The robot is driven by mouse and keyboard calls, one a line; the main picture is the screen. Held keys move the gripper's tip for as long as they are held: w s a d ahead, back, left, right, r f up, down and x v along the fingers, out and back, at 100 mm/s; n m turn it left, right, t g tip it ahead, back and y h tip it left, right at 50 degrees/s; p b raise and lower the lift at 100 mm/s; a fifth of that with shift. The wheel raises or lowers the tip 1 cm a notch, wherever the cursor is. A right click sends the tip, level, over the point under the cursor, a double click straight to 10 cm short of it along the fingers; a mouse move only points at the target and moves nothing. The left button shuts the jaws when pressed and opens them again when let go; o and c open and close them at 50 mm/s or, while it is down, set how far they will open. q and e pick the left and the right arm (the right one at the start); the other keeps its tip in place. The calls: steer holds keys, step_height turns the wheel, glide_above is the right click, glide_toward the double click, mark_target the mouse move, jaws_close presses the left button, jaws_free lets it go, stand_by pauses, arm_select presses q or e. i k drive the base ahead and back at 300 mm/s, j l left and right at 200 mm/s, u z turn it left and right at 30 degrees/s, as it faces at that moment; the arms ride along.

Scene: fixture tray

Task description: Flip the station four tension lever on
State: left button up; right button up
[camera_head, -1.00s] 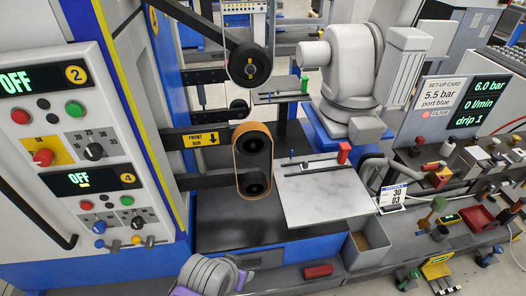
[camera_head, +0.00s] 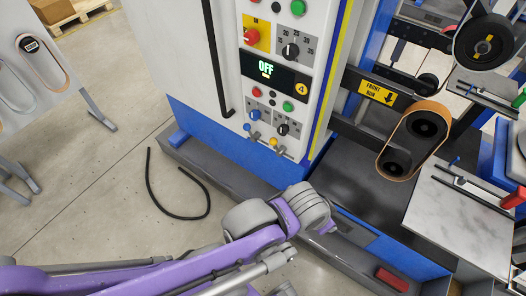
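The station four panel (camera_head: 301,88), marked with a yellow 4, is on the white cabinet front near the top middle. Its dark display (camera_head: 265,70) reads OFF in green, with a small yellow line below. Under it are a green button (camera_head: 288,106), a blue knob (camera_head: 254,115) and a black knob (camera_head: 282,129). Small coloured lever tips (camera_head: 275,145) sit at the panel's lower edge; I cannot tell which is the tension lever or its position. My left arm reaches in from the lower left, its grey joint below the panel. Neither gripper is in view.
A belt loop (camera_head: 412,140) on black rollers and a pale plate (camera_head: 462,215) stand to the right. A red block (camera_head: 392,279) lies on the base ledge. A black cable (camera_head: 150,185) lies on the open floor at left. A black handle (camera_head: 213,60) is on the cabinet.

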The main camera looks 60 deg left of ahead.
mark_target(273, 140)
steer(key=k+u, duration=0.2)
steer(key=u, duration=1.65)
steer(key=i+j, duration=0.2)
steer(key=j, duration=0.15)
steer(key=i+j+u, duration=0.1)
steer(key=j, duration=0.25)
steer(key=i, duration=0.1)
